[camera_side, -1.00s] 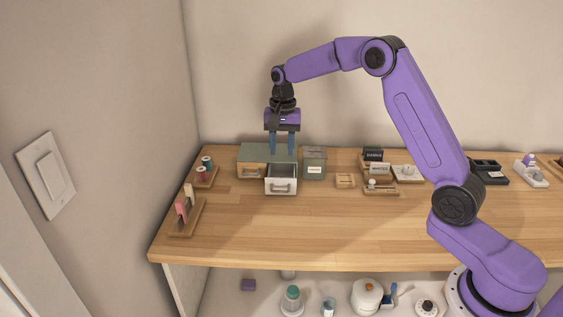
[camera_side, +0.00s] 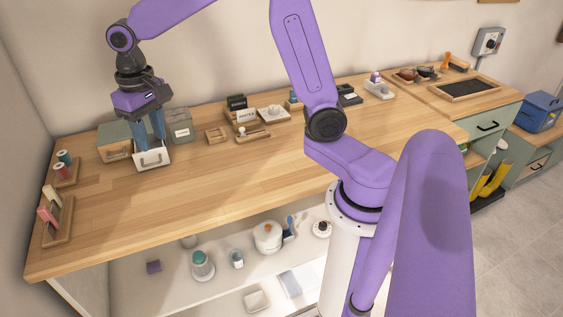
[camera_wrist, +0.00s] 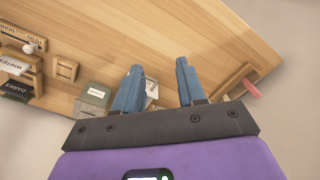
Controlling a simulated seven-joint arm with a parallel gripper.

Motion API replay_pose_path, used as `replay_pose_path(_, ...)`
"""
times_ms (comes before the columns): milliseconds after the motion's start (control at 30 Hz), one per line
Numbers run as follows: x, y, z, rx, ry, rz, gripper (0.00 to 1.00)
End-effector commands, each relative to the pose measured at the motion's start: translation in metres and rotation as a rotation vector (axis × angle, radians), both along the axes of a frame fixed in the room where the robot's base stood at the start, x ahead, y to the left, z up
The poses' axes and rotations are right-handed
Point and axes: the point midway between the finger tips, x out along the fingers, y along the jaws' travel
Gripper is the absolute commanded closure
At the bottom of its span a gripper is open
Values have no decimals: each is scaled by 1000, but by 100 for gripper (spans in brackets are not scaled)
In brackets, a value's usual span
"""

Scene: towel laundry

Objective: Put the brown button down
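I cannot make out the brown button in either view. Part of the drawer (camera_wrist: 152,90) shows behind the fingers. What lies in the drawer is hidden.
A lidded, labelled box (camera_side: 180,126) stands right beside the drawer unit. A small square wooden tray (camera_side: 216,135) is further right, near labelled holders (camera_side: 245,116). Thread spools (camera_side: 62,162) and a pink item on a wooden stand (camera_side: 48,215) are left. The table's front middle is clear.

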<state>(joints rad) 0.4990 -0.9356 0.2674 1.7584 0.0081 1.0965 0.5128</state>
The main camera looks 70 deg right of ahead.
Motion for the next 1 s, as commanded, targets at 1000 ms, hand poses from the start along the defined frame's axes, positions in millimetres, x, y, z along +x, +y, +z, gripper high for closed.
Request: replay_pose_path(1000, -280, -36, -30, -5, -23, 1182, 60)
